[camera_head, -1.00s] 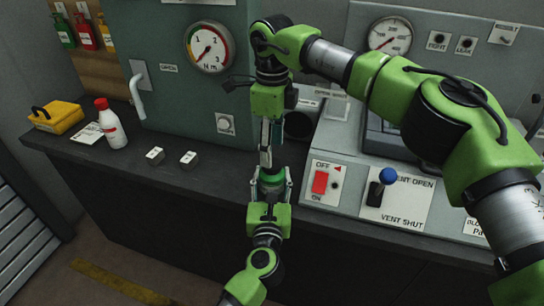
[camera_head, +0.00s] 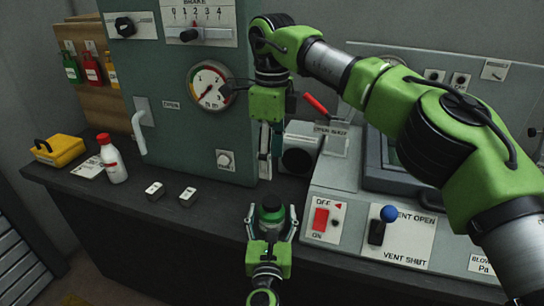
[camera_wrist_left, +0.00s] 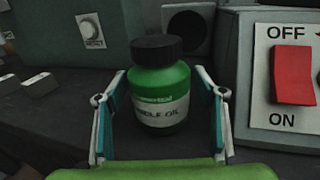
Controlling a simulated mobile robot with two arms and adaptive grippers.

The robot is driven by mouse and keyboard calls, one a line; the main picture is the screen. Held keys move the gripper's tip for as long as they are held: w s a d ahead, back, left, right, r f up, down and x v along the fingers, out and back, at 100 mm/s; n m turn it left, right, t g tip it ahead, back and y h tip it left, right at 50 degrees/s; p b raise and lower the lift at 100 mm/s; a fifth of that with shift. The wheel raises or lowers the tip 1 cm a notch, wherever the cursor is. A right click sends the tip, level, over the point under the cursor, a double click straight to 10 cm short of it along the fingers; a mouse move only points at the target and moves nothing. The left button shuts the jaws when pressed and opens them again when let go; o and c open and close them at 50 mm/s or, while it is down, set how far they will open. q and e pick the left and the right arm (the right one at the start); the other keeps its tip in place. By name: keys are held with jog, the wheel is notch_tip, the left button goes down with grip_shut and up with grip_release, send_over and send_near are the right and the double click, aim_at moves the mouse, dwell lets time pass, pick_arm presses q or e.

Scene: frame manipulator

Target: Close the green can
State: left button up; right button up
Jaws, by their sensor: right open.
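The green can (camera_head: 271,215) stands upright near the front of the dark counter. In the left wrist view it is a green bottle (camera_wrist_left: 160,88) with a label ending in "OIL" and a black cap (camera_wrist_left: 157,48) on top; whether the cap is tight cannot be told. My left gripper (camera_head: 271,210) is open, with a finger on each side of the can; gaps show in the left wrist view (camera_wrist_left: 165,78). My right gripper (camera_head: 265,175) points down, open and seen edge-on, above and behind the can. Nothing shows between its fingers.
A switch panel with a red switch (camera_head: 321,219) and a blue-knobbed lever (camera_head: 388,214) stands right of the can. A grey-green cabinet (camera_head: 190,130) is behind. Two small blocks, a white bottle (camera_head: 113,160) and a yellow box (camera_head: 59,150) sit left.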

pick_arm(q)
jog(key=s, duration=1.2)
jog(key=shift+a, duration=0.3)
jog(key=shift+f, duration=0.1)
